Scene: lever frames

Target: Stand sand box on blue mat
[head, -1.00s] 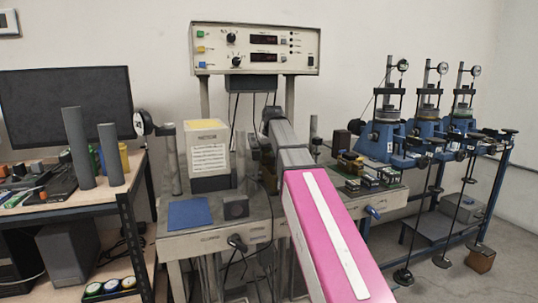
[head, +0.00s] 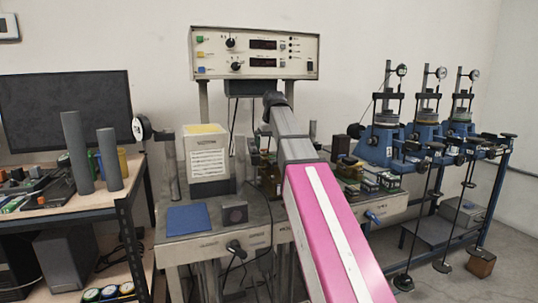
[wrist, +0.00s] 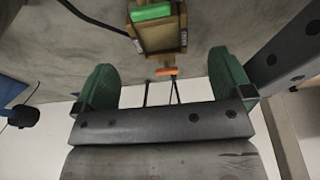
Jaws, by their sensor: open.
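The blue mat (head: 188,219) lies flat and bare on the left part of the grey bench in the head view. A tan, box-like thing (wrist: 160,40) with a green piece lies beyond my fingers in the wrist view; I cannot tell for certain whether it is the sand box. My gripper (wrist: 164,85) is open, with its two green fingers apart and nothing between them. In the head view my arm hides the gripper and part of the bench behind it.
A cream container (head: 208,155) with a printed label stands behind the mat. A small dark block (head: 235,211) stands right beside the mat. A control unit (head: 255,53) rises above the bench. A dark brown block (head: 340,146) and several small devices stand right of my arm.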

